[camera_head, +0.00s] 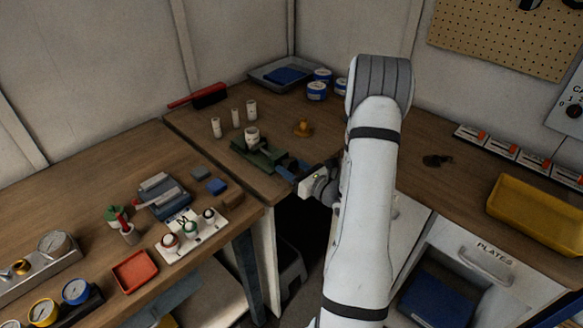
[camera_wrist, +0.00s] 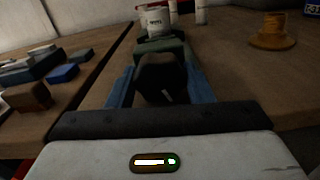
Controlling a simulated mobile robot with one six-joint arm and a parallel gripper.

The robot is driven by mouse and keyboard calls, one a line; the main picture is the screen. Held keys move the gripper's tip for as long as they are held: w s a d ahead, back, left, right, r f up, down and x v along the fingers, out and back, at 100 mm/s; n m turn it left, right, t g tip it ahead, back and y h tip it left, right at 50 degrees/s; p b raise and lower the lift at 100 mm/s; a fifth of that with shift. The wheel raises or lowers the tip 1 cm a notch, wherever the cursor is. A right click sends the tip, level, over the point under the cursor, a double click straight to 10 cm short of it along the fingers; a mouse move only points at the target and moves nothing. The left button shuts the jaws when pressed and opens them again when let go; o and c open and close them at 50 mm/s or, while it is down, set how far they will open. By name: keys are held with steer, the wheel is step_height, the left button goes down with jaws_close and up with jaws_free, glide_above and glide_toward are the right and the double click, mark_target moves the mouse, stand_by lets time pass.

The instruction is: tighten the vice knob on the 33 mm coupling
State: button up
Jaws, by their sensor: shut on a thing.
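The green vice (camera_head: 262,157) stands near the front edge of the bench corner. The white coupling (camera_head: 252,135) sits upright in it and shows a dark label in the wrist view (camera_wrist: 157,20). The black vice knob (camera_wrist: 163,78) faces me at the vice's near end. My gripper (camera_head: 286,167) is shut on the knob, with one blue finger on each side of it in the wrist view. In the head view my fingers hide the knob. The far part of the jaws around the coupling is partly hidden in the wrist view.
Several white cylinders (camera_head: 237,116) stand behind the vice. An orange-yellow spool-like part (camera_head: 303,128) is to its right. Small blue (camera_head: 217,186) and brown (camera_head: 232,199) blocks lie to the left. A dark gap opens below the bench edge.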

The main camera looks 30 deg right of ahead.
steer(key=shift+c, duration=1.2)
steer(key=shift+m, duration=1.1)
steer(key=o, duration=1)
steer(key=b+v, duration=0.1)
steer(key=v, duration=0.7)
